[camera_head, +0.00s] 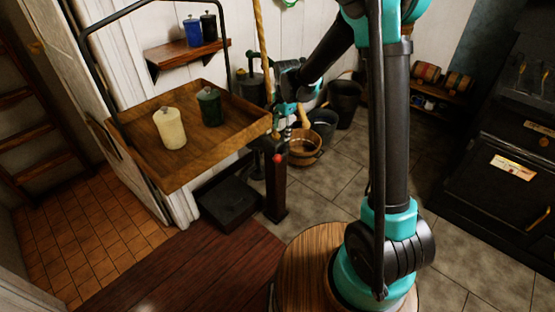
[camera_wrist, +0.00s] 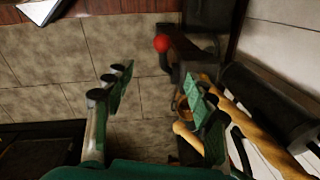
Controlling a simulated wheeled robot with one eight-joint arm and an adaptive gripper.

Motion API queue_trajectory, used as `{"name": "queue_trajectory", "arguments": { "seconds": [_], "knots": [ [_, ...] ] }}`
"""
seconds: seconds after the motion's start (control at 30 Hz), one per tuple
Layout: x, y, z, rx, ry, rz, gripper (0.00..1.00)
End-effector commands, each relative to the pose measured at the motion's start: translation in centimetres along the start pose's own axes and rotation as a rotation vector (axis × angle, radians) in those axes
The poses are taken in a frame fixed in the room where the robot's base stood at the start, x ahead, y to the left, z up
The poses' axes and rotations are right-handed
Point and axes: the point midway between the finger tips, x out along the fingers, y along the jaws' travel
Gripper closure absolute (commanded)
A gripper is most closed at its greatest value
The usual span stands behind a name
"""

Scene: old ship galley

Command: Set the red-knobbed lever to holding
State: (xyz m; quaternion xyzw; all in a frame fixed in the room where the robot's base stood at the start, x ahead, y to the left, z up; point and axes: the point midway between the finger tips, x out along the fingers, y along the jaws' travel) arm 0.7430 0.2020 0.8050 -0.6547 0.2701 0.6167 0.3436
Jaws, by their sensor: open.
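The lever's red knob (camera_head: 277,157) shows beside a dark upright post (camera_head: 275,190), below the right corner of a hanging wooden tray. In the wrist view the red knob (camera_wrist: 161,43) lies beyond my fingertips, near the top middle. The lever's arm and any setting marks are too small or dark to make out. My gripper (camera_head: 287,107) is above the knob in the head view, partly blurred into the things behind. In the wrist view my gripper (camera_wrist: 158,98) is open, with green finger pads apart and nothing between them. It does not touch the knob.
The wooden tray (camera_head: 165,178) holds a cream canister (camera_head: 169,128) and a green one (camera_head: 209,106). A wooden bucket (camera_head: 303,158) and dark buckets stand behind the post. A black stove (camera_head: 500,170) is at right.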

Motion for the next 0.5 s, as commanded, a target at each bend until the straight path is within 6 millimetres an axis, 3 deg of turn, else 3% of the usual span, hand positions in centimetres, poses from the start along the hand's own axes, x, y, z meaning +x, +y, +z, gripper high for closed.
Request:
{"name": "queue_trajectory", "arguments": {
  "seconds": [0.27,0.5],
  "knots": [
    [1.9,-0.5,0.2,0.014,-0.002,0.003,0.44],
    [6.1,-0.5,0.2,0.013,-0.002,0.003,0.44]
  ]
}}
